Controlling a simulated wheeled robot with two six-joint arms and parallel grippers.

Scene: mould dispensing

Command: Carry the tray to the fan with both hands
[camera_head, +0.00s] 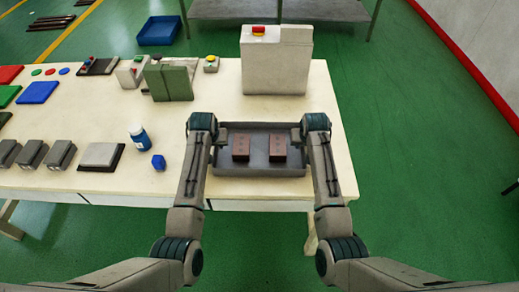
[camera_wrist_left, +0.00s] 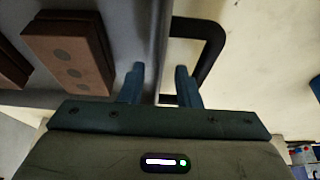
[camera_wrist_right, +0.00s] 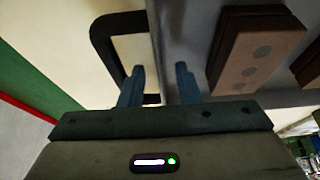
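The grey metal tray (camera_head: 258,170) lies on the cream table near its right end. Two brown blocks with round marks, the left one (camera_head: 241,148) and the right one (camera_head: 278,148), lie in it. Black handles stick out from the tray's sides; one shows in the left wrist view (camera_wrist_left: 217,45), the other in the right wrist view (camera_wrist_right: 103,38). My left gripper (camera_wrist_left: 160,84) is open, its fingers on either side of the tray's left wall. My right gripper (camera_wrist_right: 160,84) is open likewise around the right wall. I cannot make out a fan for certain.
A white machine with a red button (camera_head: 275,65) stands behind the tray. Green floor (camera_head: 410,150) is free to the right.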

